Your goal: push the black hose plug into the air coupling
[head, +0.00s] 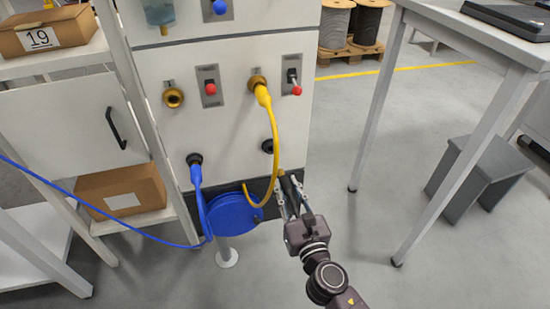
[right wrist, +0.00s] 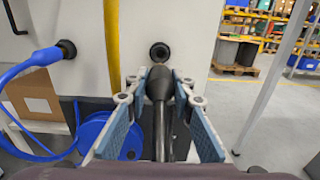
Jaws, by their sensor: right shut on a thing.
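My right gripper (head: 285,198) is shut on the black hose plug (head: 288,187), in front of the lower right part of the white panel. In the right wrist view the black hose plug (right wrist: 158,84) sits between the two fingertips, its black hose running back toward the wrist. The plug points at the panel and appears apart from it. Two brass couplings show in the head view: the left one (head: 173,98) is empty, the right one (head: 257,82) holds a yellow hose plug (head: 263,96). My left gripper is not in view.
An empty black socket (head: 267,146) lies just above my right gripper; a blue plug (head: 195,174) fills another. The yellow hose (head: 278,140) hangs close left of the gripper. A blue reel (head: 234,214) stands below. A table (head: 470,40) and grey stool (head: 478,175) are right.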

